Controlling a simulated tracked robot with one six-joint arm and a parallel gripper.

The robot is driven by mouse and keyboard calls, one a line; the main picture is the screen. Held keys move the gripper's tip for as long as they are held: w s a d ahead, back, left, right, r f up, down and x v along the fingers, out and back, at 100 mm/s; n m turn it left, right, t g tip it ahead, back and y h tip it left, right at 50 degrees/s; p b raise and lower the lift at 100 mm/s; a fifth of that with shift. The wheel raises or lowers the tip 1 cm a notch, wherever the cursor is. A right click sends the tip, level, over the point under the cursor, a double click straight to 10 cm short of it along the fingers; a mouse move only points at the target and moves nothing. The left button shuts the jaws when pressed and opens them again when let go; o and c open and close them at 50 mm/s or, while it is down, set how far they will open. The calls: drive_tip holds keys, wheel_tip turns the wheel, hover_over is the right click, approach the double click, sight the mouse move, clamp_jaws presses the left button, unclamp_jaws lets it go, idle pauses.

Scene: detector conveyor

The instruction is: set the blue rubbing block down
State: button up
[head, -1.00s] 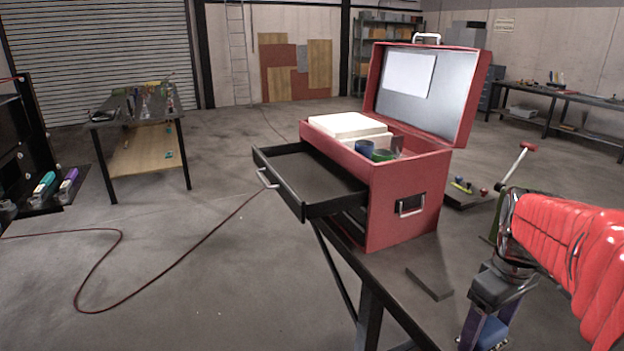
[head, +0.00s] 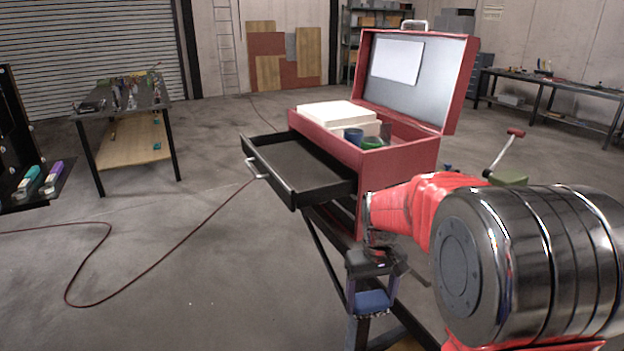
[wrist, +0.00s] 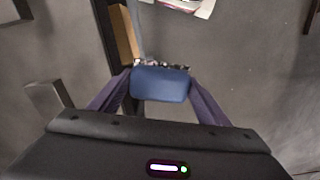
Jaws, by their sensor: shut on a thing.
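My gripper (head: 371,290) is shut on the blue rubbing block (head: 373,301). In the wrist view the block (wrist: 160,83) sits between the two dark fingers, with a speckled strip along its far edge. The gripper points down in front of the red toolbox (head: 410,160), near the front edge of the dark bench that carries it. In the wrist view the bench's edge runs just left of the block. I cannot tell the block's height, and no support shows directly under it.
The toolbox's lid is up and its black drawer (head: 300,168) is pulled out to the left. A red hose (head: 190,232) runs over the floor. My arm hides much of the bench.

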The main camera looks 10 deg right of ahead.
drive_tip(key=w+a+f+m, duration=0.1)
drive_tip(key=w+a+f, duration=0.2)
drive_tip(key=w+a, duration=0.2)
drive_tip(key=shift+w+f, duration=0.15)
drive_tip(key=shift+f, duration=0.1)
